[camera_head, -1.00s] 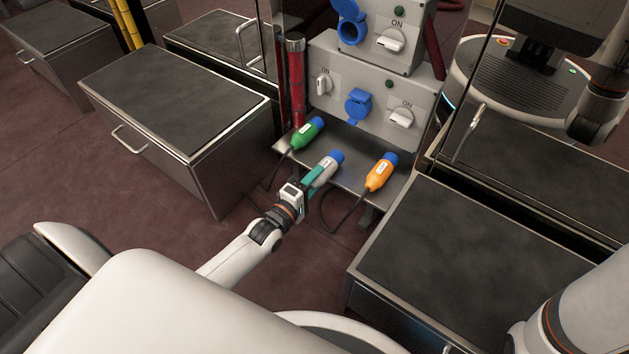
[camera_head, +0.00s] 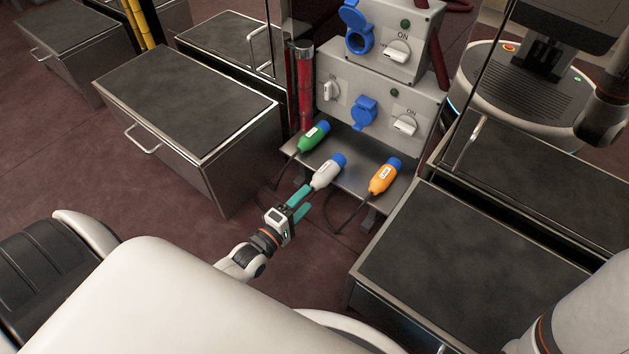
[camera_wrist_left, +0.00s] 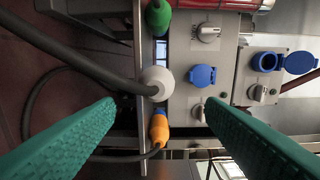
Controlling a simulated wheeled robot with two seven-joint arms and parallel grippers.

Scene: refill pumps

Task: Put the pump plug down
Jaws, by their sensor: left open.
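The white pump plug with a blue end (camera_head: 326,172) lies on the small metal shelf (camera_head: 349,185), between a green plug (camera_head: 313,136) and an orange plug (camera_head: 382,178). My left gripper (camera_head: 301,203) is open and empty, just in front of the white plug and apart from it. In the left wrist view the open teal fingers (camera_wrist_left: 160,140) frame the scene, with the white plug (camera_wrist_left: 157,83) seen end-on beyond them and its dark cable running left. The green plug (camera_wrist_left: 158,16) and orange plug (camera_wrist_left: 159,128) also show there. My right gripper is not visible.
Behind the shelf stand grey socket boxes (camera_head: 385,100) with blue capped sockets (camera_head: 364,111) and ON switches. Metal cabinets stand left (camera_head: 185,95) and right (camera_head: 470,270). Dark cables hang off the shelf's front edge. Red floor is free at the left front.

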